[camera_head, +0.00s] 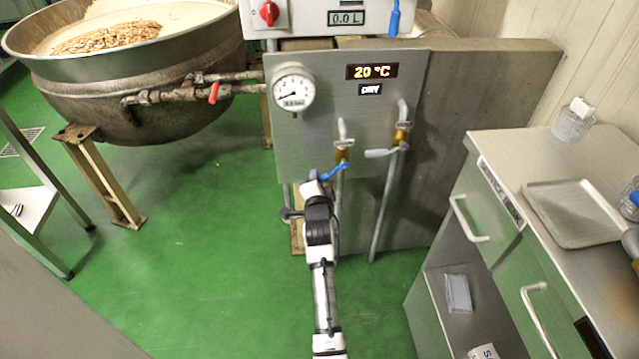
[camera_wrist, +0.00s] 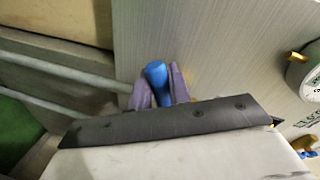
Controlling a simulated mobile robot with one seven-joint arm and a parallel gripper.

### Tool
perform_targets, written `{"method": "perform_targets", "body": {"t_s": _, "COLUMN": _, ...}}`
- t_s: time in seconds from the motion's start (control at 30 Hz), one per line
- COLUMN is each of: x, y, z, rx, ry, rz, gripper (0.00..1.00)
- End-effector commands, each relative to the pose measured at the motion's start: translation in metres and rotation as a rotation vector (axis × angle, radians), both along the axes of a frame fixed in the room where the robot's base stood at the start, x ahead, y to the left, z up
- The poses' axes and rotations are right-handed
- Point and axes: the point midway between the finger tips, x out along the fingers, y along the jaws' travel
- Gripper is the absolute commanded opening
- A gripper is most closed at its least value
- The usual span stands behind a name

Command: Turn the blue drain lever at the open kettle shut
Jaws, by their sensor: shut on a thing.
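The blue lever (camera_head: 336,171) sits on a brass valve (camera_head: 342,154) on the steel panel (camera_head: 330,110), and points down and to the left. My gripper (camera_head: 313,176) is at the lever's free end. In the wrist view, my gripper's purple fingers (camera_wrist: 160,90) stand on either side of the rounded blue lever tip (camera_wrist: 156,72) and are shut on it. The rest of the lever is hidden there by the gripper body. The open kettle (camera_head: 130,85) stands at the left with brown nuts in it.
A valve with a pale grey lever (camera_head: 381,153) is just right of the blue one. A round gauge (camera_head: 293,88) is above left. A red lever (camera_head: 213,93) is on the kettle pipe. A steel cabinet (camera_head: 487,205) stands at the right. Green floor (camera_head: 215,240) is clear at the left.

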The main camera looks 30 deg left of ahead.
Motion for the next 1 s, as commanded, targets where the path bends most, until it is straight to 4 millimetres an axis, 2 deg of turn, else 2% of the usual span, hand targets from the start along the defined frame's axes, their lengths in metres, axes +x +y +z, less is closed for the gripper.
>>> {"method": "perform_targets", "body": {"t_s": 0.03, "x": 0.0, "y": 0.002, "z": 0.01, "rx": 0.036, "ry": 0.019, "rz": 0.001, "gripper": 0.0}}
{"method": "perform_targets", "body": {"t_s": 0.4, "x": -0.002, "y": 0.004, "z": 0.031, "rx": 0.258, "ry": 0.169, "rz": 0.002, "gripper": 0.0}}
{"method": "perform_targets", "body": {"t_s": 1.0, "x": -0.001, "y": 0.004, "z": 0.039, "rx": 0.36, "ry": 0.235, "rz": 0.0, "gripper": 0.0}}
